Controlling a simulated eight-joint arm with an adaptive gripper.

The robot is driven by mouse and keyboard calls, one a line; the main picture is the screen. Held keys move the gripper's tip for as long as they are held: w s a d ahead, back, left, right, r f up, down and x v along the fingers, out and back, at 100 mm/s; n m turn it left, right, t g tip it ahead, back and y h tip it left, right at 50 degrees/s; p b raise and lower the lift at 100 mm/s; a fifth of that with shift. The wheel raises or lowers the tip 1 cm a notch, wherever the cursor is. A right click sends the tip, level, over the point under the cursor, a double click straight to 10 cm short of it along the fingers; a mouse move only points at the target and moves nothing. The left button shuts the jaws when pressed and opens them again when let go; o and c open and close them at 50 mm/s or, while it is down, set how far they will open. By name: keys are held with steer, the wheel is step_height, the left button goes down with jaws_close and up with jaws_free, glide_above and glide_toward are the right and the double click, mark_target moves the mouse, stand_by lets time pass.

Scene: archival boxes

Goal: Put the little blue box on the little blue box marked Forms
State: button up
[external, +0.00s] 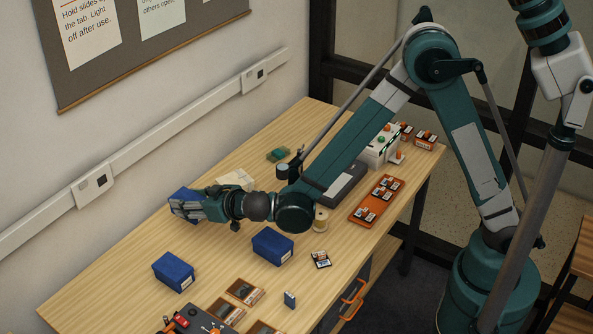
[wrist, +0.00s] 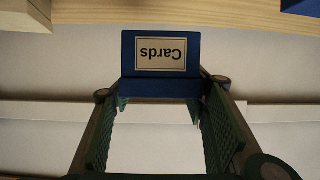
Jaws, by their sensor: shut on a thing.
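My gripper (external: 188,207) is at the table's wall side, with its fingers around a blue box (external: 181,195). In the wrist view my gripper (wrist: 160,100) is shut on this box (wrist: 160,85), whose label reads "Cards" upside down. The external view does not settle how high it is held. A second blue box (external: 173,272) stands at the near left of the table. A third blue box (external: 272,246) stands near the table's middle front. No label is readable on these two, so I cannot tell which is marked Forms.
The wooden table (external: 120,265) has bare room between the two standing boxes. Brown-framed slides (external: 244,291), a small blue item (external: 290,299) and a spool (external: 320,220) are near the front. An orange tray (external: 377,200) lies farther right. The wall is close behind my gripper.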

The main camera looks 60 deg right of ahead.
steer(key=shift+s+a+f+n+y, duration=0.3)
steer(key=shift+a+y, duration=0.1)
steer(key=shift+a, duration=0.15)
steer(key=s+a+n+g+y, duration=0.1)
steer(key=s+a+n+y, duration=0.35)
steer(key=a, duration=0.45)
step_height(320, 180, up, 7)
steer(key=n+g+y, duration=0.3)
steer(key=n+y, duration=0.1)
glide_above(172, 266)
steer(key=shift+f, duration=0.1)
steer(key=shift+f+b, duration=0.55)
steer(key=shift+f, duration=2.45)
steer(key=shift+f+b, duration=0.5)
steer(key=shift+f, duration=1.4)
steer(key=shift+f, duration=0.15)
steer(key=o, duration=0.9)
